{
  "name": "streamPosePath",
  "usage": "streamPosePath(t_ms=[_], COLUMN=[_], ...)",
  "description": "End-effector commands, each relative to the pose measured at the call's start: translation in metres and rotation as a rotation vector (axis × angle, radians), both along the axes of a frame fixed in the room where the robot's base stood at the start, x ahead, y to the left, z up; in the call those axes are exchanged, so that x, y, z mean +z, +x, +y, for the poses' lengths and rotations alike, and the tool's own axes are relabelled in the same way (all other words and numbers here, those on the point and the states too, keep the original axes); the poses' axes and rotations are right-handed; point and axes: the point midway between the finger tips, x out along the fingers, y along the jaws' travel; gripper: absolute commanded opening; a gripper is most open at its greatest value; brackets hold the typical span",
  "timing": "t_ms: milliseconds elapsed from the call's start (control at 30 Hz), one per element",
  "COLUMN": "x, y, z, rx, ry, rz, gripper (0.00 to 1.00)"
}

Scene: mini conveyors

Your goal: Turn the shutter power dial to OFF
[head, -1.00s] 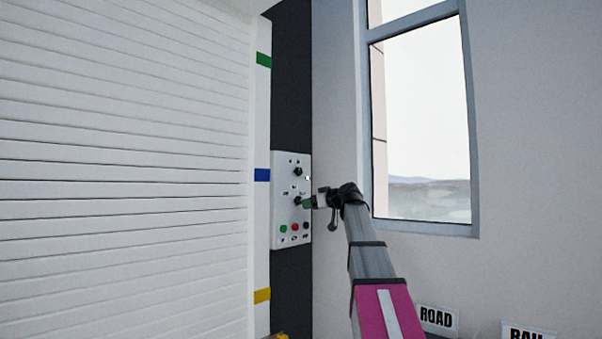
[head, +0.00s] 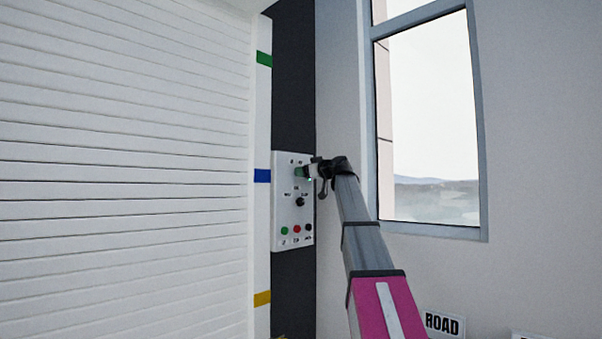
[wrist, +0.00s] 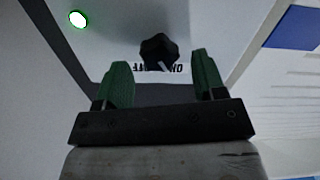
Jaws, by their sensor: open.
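The power dial (wrist: 158,52) is a dark lobed knob on the light control panel (head: 280,228). In the wrist view its label looks upside down, with ON to the right and OFF, partly covered, to the left. A pale mark on the knob points to the lower right, toward ON. My gripper (wrist: 162,80) is open, its green fingers on either side of the dial's line and a little short of it, not touching as far as I see.
A lit green lamp (wrist: 78,19) is close to the dial. A second dark dial (head: 300,202) sits lower on the panel, above green, red (head: 297,229) and black buttons. The white shutter (head: 125,180) is at left, a window (head: 425,130) at right.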

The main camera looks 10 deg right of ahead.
Motion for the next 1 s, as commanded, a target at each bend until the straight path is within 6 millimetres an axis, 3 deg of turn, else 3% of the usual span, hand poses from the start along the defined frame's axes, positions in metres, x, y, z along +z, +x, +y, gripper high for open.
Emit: streamPosePath(t_ms=[200, 567, 733, 1000], x=[0.0, -0.001, -0.001, 0.0], y=[0.019, 0.021, 0.021, 0.021], z=[0.013, 0.015, 0.015, 0.015], rx=[0.0, 0.0, 0.0, 0.0], ry=[-0.001, -0.001, -0.001, 0.011], rz=[0.001, 0.001, 0.001, 0.009], gripper=[0.64, 0.64, 0.14, 0.14])
